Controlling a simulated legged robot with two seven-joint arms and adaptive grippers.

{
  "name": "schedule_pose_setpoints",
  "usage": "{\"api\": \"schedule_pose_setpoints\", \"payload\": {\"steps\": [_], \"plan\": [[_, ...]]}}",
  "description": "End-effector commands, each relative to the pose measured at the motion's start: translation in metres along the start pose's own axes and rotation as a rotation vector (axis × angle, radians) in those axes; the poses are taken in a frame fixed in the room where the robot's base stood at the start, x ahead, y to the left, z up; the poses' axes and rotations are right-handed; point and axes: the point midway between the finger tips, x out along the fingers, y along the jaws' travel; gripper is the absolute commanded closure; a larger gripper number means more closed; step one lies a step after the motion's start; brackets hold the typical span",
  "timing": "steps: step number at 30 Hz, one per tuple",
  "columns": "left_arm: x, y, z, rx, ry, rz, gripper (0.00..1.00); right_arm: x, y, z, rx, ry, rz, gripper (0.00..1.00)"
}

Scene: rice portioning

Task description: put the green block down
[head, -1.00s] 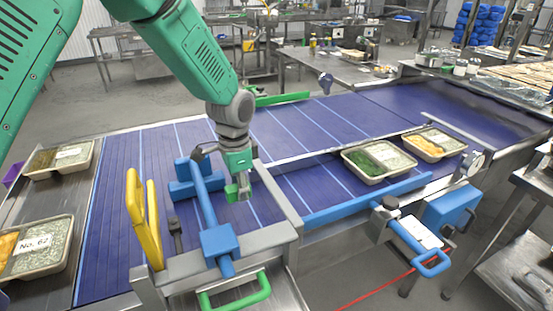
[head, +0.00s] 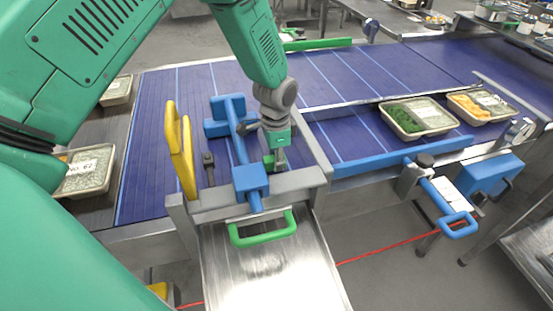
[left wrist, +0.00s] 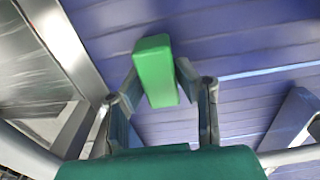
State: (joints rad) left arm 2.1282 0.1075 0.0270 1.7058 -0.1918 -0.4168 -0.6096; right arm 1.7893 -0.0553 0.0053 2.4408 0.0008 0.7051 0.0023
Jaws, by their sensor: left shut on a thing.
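My left gripper (head: 274,164) is shut on the green block (left wrist: 155,68). In the left wrist view the block sticks out between the two fingers (left wrist: 160,100), with the purple belt behind it. The gripper points down just right of the blue T-shaped bar, near the metal frame at the belt's near end. I cannot tell whether the block touches the belt. My right gripper is not in view.
The blue T-shaped bar (head: 237,145) and yellow handle (head: 181,150) stand left of the gripper. A metal frame (head: 313,180) with a green handle (head: 262,231) borders it. The purple belt (head: 340,75) is clear behind. Food trays (head: 449,130) sit at the right.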

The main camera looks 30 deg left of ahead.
Motion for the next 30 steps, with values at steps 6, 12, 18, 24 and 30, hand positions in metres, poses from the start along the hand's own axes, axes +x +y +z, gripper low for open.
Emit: {"api": "schedule_pose_setpoints", "payload": {"steps": [6,12,18,24,30], "plan": [[0.008,0.004,-0.002,0.000,-0.003,0.003,1.00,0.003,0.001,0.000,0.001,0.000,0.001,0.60],[0.017,0.002,-0.002,0.000,0.000,0.007,1.00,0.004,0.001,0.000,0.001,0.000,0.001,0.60],[0.018,0.002,-0.003,0.000,0.002,0.009,0.53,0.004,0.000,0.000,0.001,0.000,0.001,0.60],[0.018,0.002,-0.003,0.000,0.000,0.010,0.53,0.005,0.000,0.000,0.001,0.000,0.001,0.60],[0.005,0.003,-0.003,0.000,0.001,0.009,0.53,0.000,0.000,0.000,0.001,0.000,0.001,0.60]]}}
